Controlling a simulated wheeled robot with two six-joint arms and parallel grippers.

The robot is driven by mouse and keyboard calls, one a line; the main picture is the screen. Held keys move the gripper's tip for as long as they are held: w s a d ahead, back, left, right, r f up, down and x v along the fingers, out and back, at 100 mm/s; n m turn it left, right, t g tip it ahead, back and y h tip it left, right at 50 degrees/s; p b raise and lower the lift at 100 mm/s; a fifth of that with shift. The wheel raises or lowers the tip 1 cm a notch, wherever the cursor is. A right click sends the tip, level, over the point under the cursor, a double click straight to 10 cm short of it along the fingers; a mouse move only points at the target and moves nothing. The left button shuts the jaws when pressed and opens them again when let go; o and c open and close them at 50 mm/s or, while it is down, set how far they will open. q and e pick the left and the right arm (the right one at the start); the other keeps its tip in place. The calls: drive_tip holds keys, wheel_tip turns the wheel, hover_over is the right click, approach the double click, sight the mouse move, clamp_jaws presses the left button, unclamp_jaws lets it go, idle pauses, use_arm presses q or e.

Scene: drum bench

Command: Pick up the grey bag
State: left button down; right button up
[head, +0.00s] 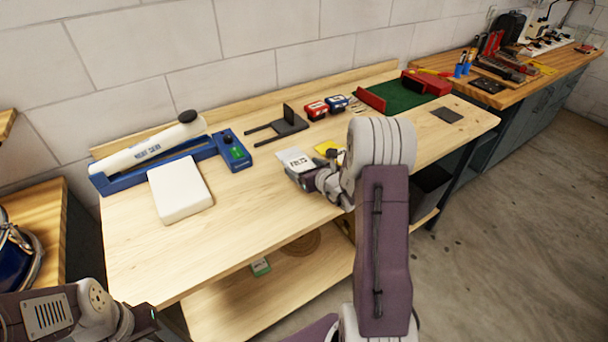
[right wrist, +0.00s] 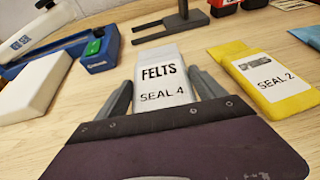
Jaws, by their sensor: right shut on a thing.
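The grey bag (right wrist: 162,82) carries a label reading "FELTS SEAL 4". In the right wrist view it sits between the two fingers of my right gripper (right wrist: 162,95), which is shut on it. In the head view the bag (head: 294,160) shows at the tip of my right gripper (head: 303,175), over the middle of the bench. I cannot tell whether the bag still touches the wood. My left gripper (head: 146,314) is partly in view at the lower left, away from the bench things; its fingers are not clear.
A yellow bag (right wrist: 268,80) labelled "SEAL 2" lies to the right of the grey one. A white block (head: 180,189) and a blue sealer (head: 233,150) with a white arm stand at the left. A black forked stand (head: 287,122) is behind. The bench (head: 250,220) front is clear.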

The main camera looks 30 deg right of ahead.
drive_tip(key=s+d+r+p, duration=0.1)
drive_tip(key=s+d+r, duration=0.6)
drive_tip(key=s+d, duration=0.1)
drive_tip(key=shift+d+r, duration=0.25)
drive_tip(key=shift+d, duration=0.1)
